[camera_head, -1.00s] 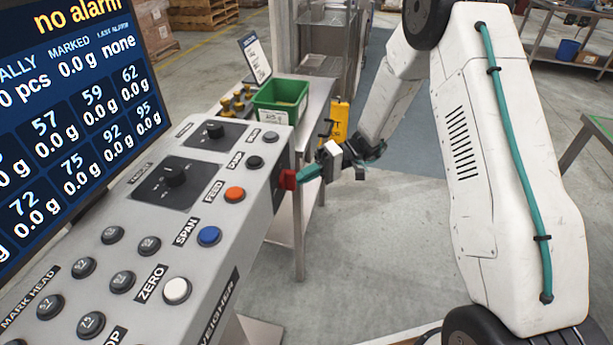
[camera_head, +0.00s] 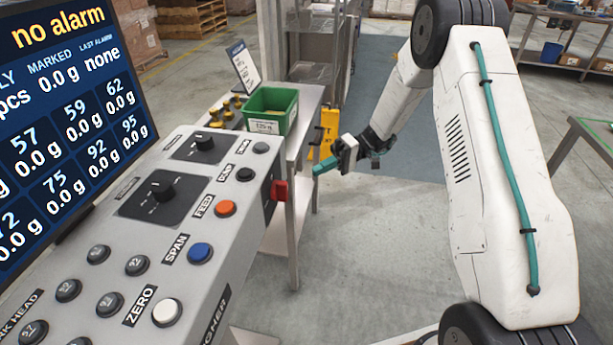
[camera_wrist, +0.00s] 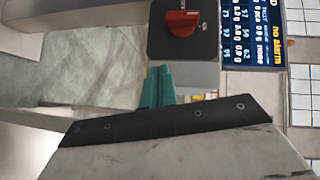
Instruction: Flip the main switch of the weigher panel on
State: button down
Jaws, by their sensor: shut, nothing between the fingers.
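The weigher panel (camera_head: 232,248) is a grey sloped console at the left in the head view. Its main switch (camera_head: 279,190) is a red handle on the end face, partly seen edge-on. In the wrist view the red switch (camera_wrist: 181,22) sits on a dark square plate, ahead of the fingers. Whether it is on or off I cannot tell. My gripper (camera_head: 317,168) has teal fingers, shut and empty, to the right of the switch and apart from it. The fingers also show in the wrist view (camera_wrist: 157,88), just below the plate.
The panel top carries dark dials (camera_head: 163,188) and coloured buttons, with a screen (camera_head: 70,105) behind. A steel table (camera_head: 303,125) with a green bin (camera_head: 271,107) stands beyond. Open floor lies to the right.

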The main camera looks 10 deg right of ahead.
jog(key=shift+f+v, duration=0.2)
jog(key=shift+v, duration=1.15)
jog(key=shift+w+d, duration=0.1)
jog(key=s+d+r+m+t+h, duration=0.1)
jog(key=s+r+h, duration=0.4)
jog(key=s, duration=0.7)
jog(key=s+d+r+m+t+h, duration=0.1)
jog(key=s+r+m+t+h, duration=0.1)
jog(key=s+r+h, duration=0.3)
jog(key=s+d+r+m+t+h, duration=0.1)
jog(key=s+r+h, duration=0.4)
jog(key=s+r, duration=0.6)
jog(key=shift+s+d+r+m+t, duration=0.3)
jog(key=shift+s+m+t, duration=0.65)
jog(key=shift+s, duration=2.95)
